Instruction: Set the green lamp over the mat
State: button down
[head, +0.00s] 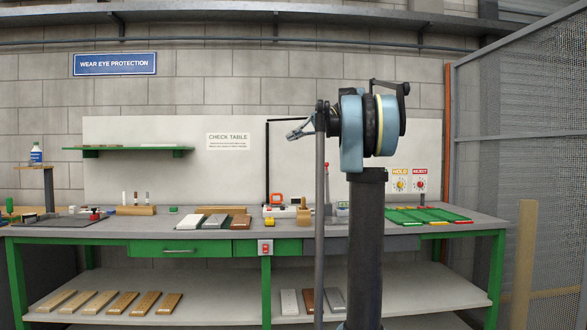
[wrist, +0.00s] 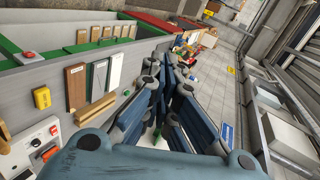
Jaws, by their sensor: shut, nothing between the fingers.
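I cannot pick out a green lamp for certain in either view. A black post with a level arm (head: 267,160) stands at the back of the table in the head view; the end of its arm passes behind my own arm, so any lamp head there is hidden. A dark grey flat mat (head: 62,221) appears to lie on the left part of the table, with small items at its edge. My gripper (head: 291,135) is raised above and in front of the table, shut and empty, apart from the mat. Its fingers (wrist: 160,118) also show in the wrist view.
The table (head: 300,234) holds several boards (head: 213,221) near its middle and green trays (head: 428,215) at the right. A wall shelf (head: 128,149) hangs at the left. A mesh fence (head: 520,150) closes the right side.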

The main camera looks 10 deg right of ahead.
jog(key=w+d+r+n+y, duration=0.1)
jog(key=w+d+r+y, duration=0.2)
jog(key=w+r, duration=0.4)
notch_tip(320, 180, up, 4)
jog(key=shift+w+d+f, duration=0.2)
jog(key=shift+w+d, duration=0.2)
jog(key=shift+d, duration=0.25)
